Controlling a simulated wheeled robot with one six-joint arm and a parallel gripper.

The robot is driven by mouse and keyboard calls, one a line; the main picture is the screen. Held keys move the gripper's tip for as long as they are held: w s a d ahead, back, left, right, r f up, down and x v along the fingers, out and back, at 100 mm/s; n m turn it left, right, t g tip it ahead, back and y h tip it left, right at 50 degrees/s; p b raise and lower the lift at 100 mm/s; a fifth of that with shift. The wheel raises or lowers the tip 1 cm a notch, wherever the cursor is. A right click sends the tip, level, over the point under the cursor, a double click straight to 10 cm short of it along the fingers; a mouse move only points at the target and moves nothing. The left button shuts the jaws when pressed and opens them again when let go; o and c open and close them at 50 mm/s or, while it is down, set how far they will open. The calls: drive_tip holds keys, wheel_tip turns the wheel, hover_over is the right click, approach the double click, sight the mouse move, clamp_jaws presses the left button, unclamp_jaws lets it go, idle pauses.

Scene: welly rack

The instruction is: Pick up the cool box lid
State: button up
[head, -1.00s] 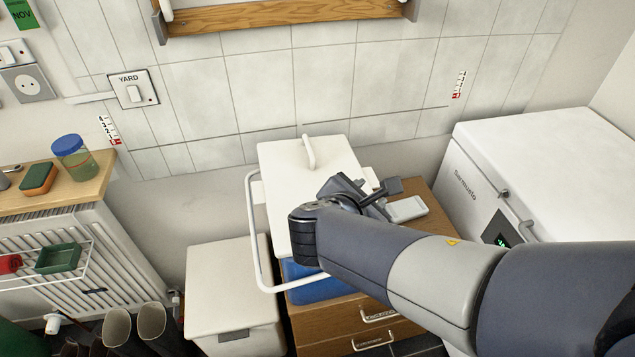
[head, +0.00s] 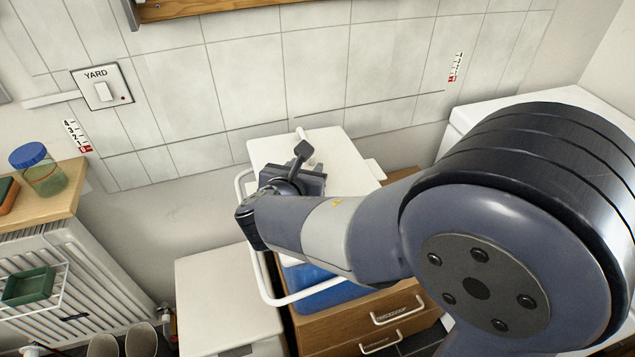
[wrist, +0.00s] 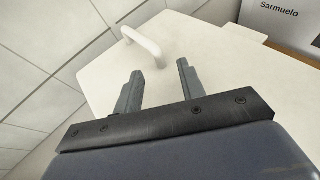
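The cool box lid (head: 340,150) is a white slab lying on a blue cool box (head: 325,290) on a wooden drawer unit. A white loop handle stands on the lid, and it shows clearly in the wrist view (wrist: 142,43). My gripper (wrist: 158,78) is open and empty above the lid. Its two fingers point toward the handle and stay apart from it, with the handle beyond and a little left of the fingertips. In the head view my gripper and arm hide the middle of the lid and part of the box.
A white chest (head: 225,290) stands left of the drawer unit (head: 370,325). A white freezer (head: 470,110) is at the right, partly behind my arm. The tiled wall (head: 250,80) is close behind. A wooden counter (head: 50,195) holds a blue-lidded jar (head: 40,172).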

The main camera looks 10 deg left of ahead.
sight(311, 159)
drive_tip(key=x, duration=0.4)
drive_tip(key=shift+s, duration=0.1)
clamp_jaws()
drive_tip(key=shift+r, duration=0.1)
idle(0.3)
